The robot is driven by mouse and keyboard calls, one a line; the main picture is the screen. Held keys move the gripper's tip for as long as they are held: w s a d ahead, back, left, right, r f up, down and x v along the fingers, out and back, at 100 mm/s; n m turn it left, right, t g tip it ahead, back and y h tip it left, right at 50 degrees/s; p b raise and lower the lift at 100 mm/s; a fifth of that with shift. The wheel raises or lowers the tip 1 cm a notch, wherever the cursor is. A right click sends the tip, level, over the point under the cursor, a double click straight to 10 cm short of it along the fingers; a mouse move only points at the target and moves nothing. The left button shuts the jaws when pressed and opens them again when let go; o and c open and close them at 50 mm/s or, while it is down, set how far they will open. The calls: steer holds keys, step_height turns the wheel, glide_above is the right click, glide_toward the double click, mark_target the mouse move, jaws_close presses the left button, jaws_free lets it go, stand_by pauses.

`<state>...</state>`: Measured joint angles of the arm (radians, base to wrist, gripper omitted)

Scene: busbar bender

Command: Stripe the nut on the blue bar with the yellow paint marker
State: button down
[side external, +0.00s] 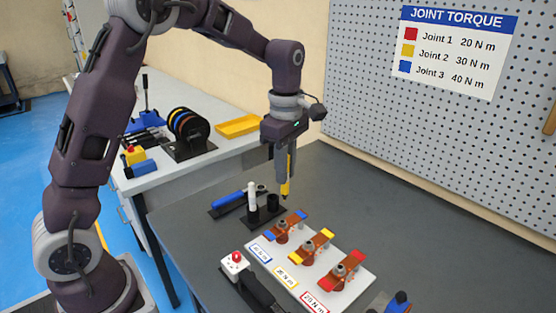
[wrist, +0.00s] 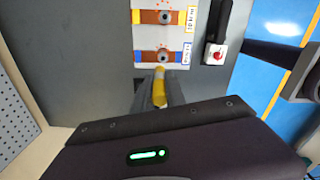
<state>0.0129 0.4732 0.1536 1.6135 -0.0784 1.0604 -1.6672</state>
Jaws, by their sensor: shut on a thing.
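My gripper (side external: 284,176) is shut on the yellow paint marker (side external: 286,189), which points tip down above the bench. The marker also shows in the wrist view (wrist: 160,90), between the fingers. The blue bar (side external: 270,235) is a copper joint with blue ends at the back of the white board; it also shows in the wrist view (wrist: 140,57). Its nut (side external: 282,225) is a grey hex at its middle, seen from above in the wrist view (wrist: 163,56). The marker tip is apart from the nut, above and behind it in the side view. I cannot make out any stripe.
The yellow-ended bar (side external: 326,233) and red-ended bar (side external: 356,256) stand beside it on the white board (side external: 325,280). A black holder (side external: 265,217) with a white marker (side external: 252,197) is just behind. A red-button box (side external: 235,263) sits at the front.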

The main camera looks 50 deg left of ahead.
steer(key=shift+s+d+f, duration=0.15)
steer(key=shift+f, duration=0.75)
steer(key=shift+s+d+f, duration=0.1)
steer(key=shift+d+f, duration=0.1)
steer(key=shift+f, duration=0.65)
steer(key=shift+s+d+f, duration=0.15)
steer(key=shift+f, duration=0.75)
steer(key=shift+f, duration=0.25)
steer(key=shift+a, duration=0.9)
stand_by(1.4)
steer(key=shift+r, duration=3)
